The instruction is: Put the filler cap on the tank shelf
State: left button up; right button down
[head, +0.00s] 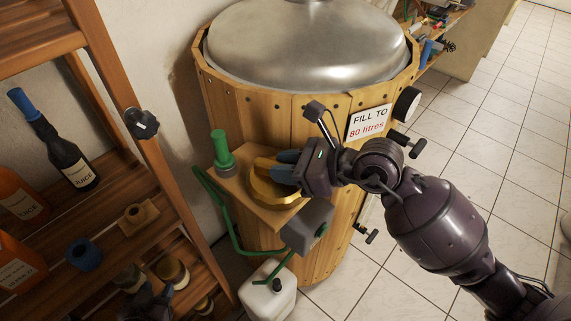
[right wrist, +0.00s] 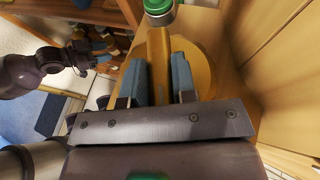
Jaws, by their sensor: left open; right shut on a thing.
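The yellow filler cap (head: 272,199) is a round disc with a raised grip bar. It is over the small wooden tank shelf (head: 245,188) on the side of the tank and looks flat on it, though contact underneath is hidden. My right gripper (head: 285,167) is shut on the bar. In the right wrist view the blue fingers (right wrist: 160,78) stand on either side of the bar, with the cap's disc (right wrist: 203,62) beyond them. My left gripper (head: 148,300) is low at the bottom left, dark and partly cut off, in front of the rack; it is open.
A green-topped fitting (head: 221,150) stands at the shelf's back left corner, close to the cap. A grey box (head: 305,228) and green hose (head: 236,238) are at the shelf's front. A wooden rack (head: 165,185) with bottles stands left. Tiled floor at right is clear.

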jog(key=shift+f, duration=0.1)
jog(key=c, duration=0.9)
grip_release()
